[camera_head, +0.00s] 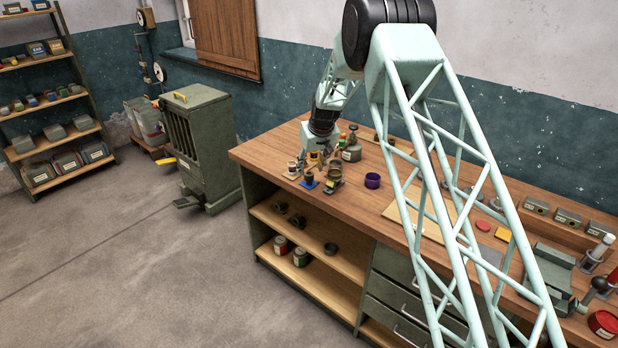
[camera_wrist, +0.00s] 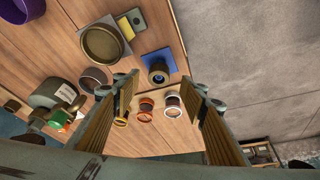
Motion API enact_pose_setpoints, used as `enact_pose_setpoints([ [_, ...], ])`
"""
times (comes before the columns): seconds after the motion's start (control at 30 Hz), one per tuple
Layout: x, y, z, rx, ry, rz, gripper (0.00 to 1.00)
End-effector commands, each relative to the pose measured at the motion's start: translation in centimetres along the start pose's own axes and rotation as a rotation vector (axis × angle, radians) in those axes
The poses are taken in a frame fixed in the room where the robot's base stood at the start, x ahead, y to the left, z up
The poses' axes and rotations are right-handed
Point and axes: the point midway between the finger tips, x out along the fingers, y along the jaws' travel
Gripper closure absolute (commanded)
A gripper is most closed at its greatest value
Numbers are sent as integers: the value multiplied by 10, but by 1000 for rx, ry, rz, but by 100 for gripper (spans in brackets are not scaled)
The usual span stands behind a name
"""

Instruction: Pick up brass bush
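My gripper (camera_wrist: 158,84) is open, its two ribbed fingers apart and pointing down over the bench; in the head view it (camera_head: 320,158) is low over the left end. Between the fingers in the wrist view stand small round pieces: an orange-rimmed one (camera_wrist: 145,109), a white-rimmed one (camera_wrist: 173,105) and a yellow-rimmed one (camera_wrist: 122,121), partly behind the left finger. A dark round piece (camera_wrist: 158,73) stands on a blue pad (camera_wrist: 165,58) beyond the fingertips. A wide brownish-gold ring (camera_wrist: 84,43) sits on a grey plate. I cannot tell for certain which is the brass bush.
The wooden bench top (camera_head: 262,151) ends close to the pieces on the left. A purple ring (camera_head: 372,180) and a green-grey container (camera_head: 351,153) stand near my gripper. A green slatted cabinet (camera_head: 198,130) stands on the floor beyond the bench end.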

Motion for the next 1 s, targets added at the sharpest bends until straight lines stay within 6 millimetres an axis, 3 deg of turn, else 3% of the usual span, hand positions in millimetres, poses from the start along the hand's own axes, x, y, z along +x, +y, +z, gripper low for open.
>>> enact_pose_setpoints([
  [0.57,6,0,0,0,0,0,61],
  [1.0,40,2,-1,0,-2,0,61],
])
